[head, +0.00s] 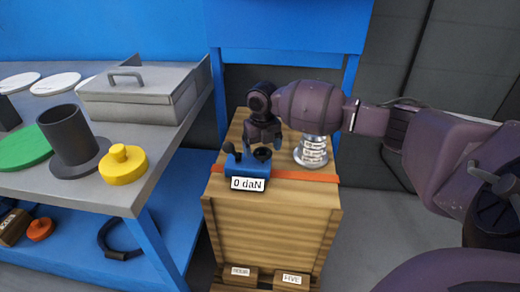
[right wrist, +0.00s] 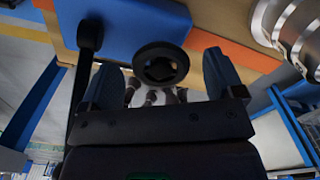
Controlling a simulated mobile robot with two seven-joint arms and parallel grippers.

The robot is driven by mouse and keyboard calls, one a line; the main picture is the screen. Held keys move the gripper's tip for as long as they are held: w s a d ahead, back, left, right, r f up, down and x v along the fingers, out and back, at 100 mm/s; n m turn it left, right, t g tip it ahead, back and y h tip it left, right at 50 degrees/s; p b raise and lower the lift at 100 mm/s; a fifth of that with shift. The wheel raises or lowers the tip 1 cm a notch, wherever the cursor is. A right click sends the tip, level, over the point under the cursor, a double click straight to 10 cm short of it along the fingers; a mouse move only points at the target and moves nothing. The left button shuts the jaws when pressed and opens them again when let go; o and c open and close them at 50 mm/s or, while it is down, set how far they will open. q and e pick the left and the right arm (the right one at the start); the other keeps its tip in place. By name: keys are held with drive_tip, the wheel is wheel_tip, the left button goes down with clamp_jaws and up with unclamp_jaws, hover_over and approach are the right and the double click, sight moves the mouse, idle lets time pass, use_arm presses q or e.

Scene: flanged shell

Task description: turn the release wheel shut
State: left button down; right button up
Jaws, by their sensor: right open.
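A blue device (head: 246,167) with a "0 daN" label sits on the wooden crate. Its black release wheel (head: 263,154) is at its right end, and a black lever (head: 228,148) stands at its left. In the right wrist view the wheel (right wrist: 161,64) is a dark ring with a hub on the blue body (right wrist: 150,20). My right gripper (head: 262,144) is open just above the wheel. Its two fingers (right wrist: 163,78) stand on either side of the wheel with gaps showing. My left gripper is not in view.
An orange strap (head: 307,175) crosses the wooden crate (head: 265,230). A stack of silver discs (head: 312,150) stands close right of the device. The grey bench (head: 172,150) at left holds a flanged dark cylinder (head: 68,140), a yellow knobbed piece (head: 123,166) and a lidded box (head: 140,100).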

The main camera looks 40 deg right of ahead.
drive_tip(key=shift+f, duration=0.15)
drive_tip(key=c, duration=0.9)
